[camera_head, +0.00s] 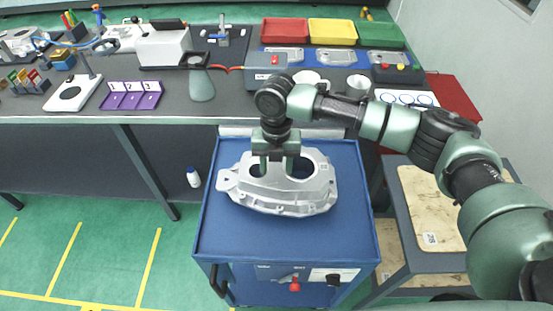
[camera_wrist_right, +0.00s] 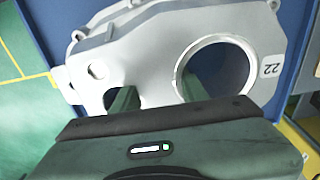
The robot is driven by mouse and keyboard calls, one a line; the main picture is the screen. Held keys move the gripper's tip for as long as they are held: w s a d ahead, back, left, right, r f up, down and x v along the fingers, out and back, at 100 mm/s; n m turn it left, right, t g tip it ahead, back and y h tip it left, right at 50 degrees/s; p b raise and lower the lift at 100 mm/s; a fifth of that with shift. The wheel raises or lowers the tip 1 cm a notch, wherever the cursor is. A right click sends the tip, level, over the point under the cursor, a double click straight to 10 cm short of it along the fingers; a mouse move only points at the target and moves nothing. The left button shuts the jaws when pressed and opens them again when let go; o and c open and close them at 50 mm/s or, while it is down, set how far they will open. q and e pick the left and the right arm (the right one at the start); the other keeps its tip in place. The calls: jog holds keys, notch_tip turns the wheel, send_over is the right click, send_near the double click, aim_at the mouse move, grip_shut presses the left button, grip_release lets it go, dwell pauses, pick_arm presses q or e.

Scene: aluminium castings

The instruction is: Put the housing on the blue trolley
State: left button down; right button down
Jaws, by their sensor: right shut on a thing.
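The housing (camera_head: 290,196) is a pale grey aluminium casting with large round openings. It is over the top of the blue trolley (camera_head: 236,238) in the head view; I cannot tell for sure whether it touches the surface. My right gripper (camera_head: 275,168) points down and is shut on the housing near its middle. In the right wrist view the housing (camera_wrist_right: 150,55) shows a big round hole and a label "22", with the gripper's fingers (camera_wrist_right: 155,95) at its openings. My left gripper is not in view.
A dark workbench (camera_head: 225,95) with red, yellow and green trays (camera_head: 332,32) runs behind the trolley. A shelf cart with wooden boards (camera_head: 425,205) stands on the right. The trolley's front top is clear.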

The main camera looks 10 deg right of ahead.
aim_at(277, 166)
jog(key=shift+f, duration=2.1)
jog(key=c, duration=0.8)
grip_release()
jog(key=shift+f, duration=0.1)
jog(key=shift+o, duration=0.2)
jog(key=shift+s, duration=0.1)
jog(key=r, duration=0.4)
jog(key=r+b, duration=0.1)
jog(key=r, duration=0.3)
jog(key=w+r, duration=0.1)
jog(key=r, duration=0.3)
jog(key=shift+d+b, duration=0.15)
jog(key=shift+b, duration=0.15)
jog(key=shift+s, duration=0.1)
